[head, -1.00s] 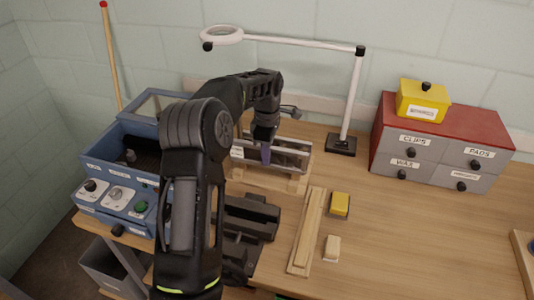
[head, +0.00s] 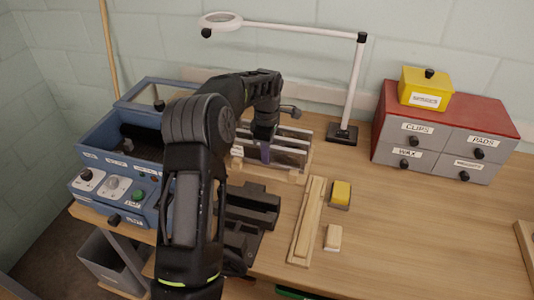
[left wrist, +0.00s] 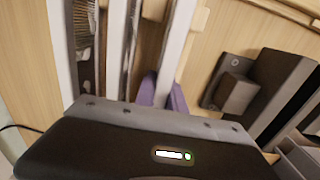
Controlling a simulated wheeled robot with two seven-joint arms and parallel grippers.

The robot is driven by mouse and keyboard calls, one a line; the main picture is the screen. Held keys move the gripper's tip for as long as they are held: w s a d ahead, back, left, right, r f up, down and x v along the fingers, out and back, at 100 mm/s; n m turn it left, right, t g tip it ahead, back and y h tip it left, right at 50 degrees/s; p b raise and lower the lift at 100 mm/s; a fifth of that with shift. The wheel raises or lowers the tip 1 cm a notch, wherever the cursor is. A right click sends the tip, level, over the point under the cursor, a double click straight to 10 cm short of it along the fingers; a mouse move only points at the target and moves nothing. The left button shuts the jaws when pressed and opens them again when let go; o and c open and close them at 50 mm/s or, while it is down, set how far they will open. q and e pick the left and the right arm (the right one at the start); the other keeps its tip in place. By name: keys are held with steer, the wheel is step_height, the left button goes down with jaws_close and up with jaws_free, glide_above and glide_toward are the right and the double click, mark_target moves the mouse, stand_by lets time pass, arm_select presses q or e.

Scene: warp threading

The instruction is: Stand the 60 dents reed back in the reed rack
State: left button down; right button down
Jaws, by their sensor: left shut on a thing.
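The reed rack (head: 296,177) is a wooden stand at the back of the bench, with long grey-framed reeds lying across it. My left gripper (head: 265,152) is over the rack, pointing down, with purple fingertips. They also show in the left wrist view (left wrist: 164,92), shut on a pale reed bar (left wrist: 178,40). Other reeds run alongside it in that view, close to the held one. The held reed's lower edge is hidden, so I cannot tell whether it touches the rack. A small white label (head: 237,151) shows at the left end; its text is unreadable. My right gripper is not in view.
A magnifier lamp (head: 343,130) stands behind the rack to the right. A dark clamp-like fixture (head: 252,205), a wooden strip (head: 308,220) and a yellow block (head: 340,194) lie in front. A blue control box (head: 120,185) is left. Drawers (head: 440,145) stand right.

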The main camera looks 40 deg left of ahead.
arm_select(q)
steer(key=shift+f+b, duration=0.3)
steer(key=shift+f, duration=0.15)
stand_by(0.3)
steer(key=c, duration=1.3)
jaws_free()
step_height(320, 180, up, 8)
steer(key=shift+f+b, duration=0.1)
steer(key=shift+b, duration=0.45)
